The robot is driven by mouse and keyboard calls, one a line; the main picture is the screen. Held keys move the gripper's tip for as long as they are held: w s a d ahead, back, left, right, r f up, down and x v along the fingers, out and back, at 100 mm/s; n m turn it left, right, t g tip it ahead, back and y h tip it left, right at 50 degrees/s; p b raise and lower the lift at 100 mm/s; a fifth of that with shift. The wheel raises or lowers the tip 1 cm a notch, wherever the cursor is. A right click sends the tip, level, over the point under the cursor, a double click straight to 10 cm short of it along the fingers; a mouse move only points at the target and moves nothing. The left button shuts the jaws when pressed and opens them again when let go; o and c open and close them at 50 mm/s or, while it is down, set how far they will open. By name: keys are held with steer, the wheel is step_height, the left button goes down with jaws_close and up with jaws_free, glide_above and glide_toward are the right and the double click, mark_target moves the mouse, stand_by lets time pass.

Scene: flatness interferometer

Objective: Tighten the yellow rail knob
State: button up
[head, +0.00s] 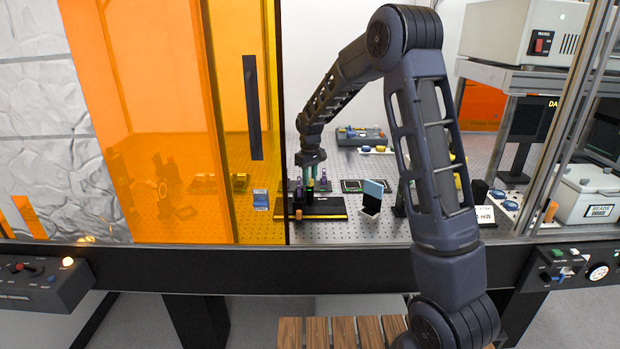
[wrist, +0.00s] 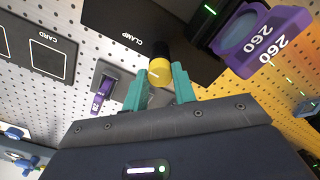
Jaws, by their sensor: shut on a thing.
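The yellow rail knob (wrist: 159,72) shows in the wrist view at the end of a short black shaft. My gripper (wrist: 161,80) has its two teal fingers on either side of the knob and is shut on it. In the head view my gripper (head: 312,177) reaches down over the black rail base (head: 322,210) with yellow edging; the knob is too small to make out there. A dark panel marked CLAMP (wrist: 120,35) lies behind the knob.
A purple lens holder marked 260 (wrist: 262,38) stands close right of the knob. A small purple part (wrist: 102,92) is at left. In the head view a blue-topped plate (head: 373,193) stands right of my gripper, and an orange screen (head: 165,120) covers the left side.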

steer(key=m, duration=1.3)
steer(key=shift+m, duration=1.9)
steer(key=o, duration=1)
